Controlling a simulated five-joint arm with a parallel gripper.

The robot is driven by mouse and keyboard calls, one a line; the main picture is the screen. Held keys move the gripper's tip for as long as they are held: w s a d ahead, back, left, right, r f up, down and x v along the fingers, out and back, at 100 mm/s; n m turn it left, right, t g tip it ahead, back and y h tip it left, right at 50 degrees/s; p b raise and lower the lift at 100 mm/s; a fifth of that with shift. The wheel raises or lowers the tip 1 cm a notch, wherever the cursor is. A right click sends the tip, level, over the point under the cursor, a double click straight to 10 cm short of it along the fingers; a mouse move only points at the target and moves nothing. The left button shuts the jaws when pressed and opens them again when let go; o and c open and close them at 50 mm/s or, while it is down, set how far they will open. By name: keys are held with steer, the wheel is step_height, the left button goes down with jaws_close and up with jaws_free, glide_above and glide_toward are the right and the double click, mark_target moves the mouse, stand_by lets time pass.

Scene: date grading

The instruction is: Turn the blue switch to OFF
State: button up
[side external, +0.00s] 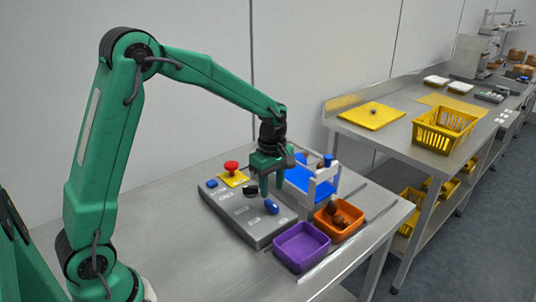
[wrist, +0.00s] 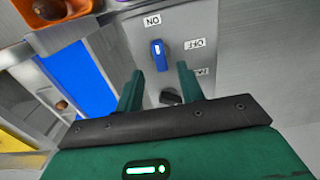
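The blue switch (wrist: 158,58) sits on a grey control box (side external: 235,223). In the wrist view its white mark lies toward the ON label (wrist: 152,20), and the OFF label (wrist: 195,43) is to its right. Lettering looks upside down. In the side view the blue switch (side external: 271,207) is near the box's right end. My gripper (wrist: 160,80) is open and empty, its two fingers apart. The fingers appear just short of the blue switch in the wrist view, and I cannot tell their exact height. A black knob (wrist: 170,97) shows between them.
A blue belt (side external: 301,180) in a grey frame is to the right. A purple tray (side external: 301,246) and an orange tray (side external: 324,222) holding brown dates stand in front.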

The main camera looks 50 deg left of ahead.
mark_target(272, 203)
steer(key=shift+f, duration=2.55)
jaws_close()
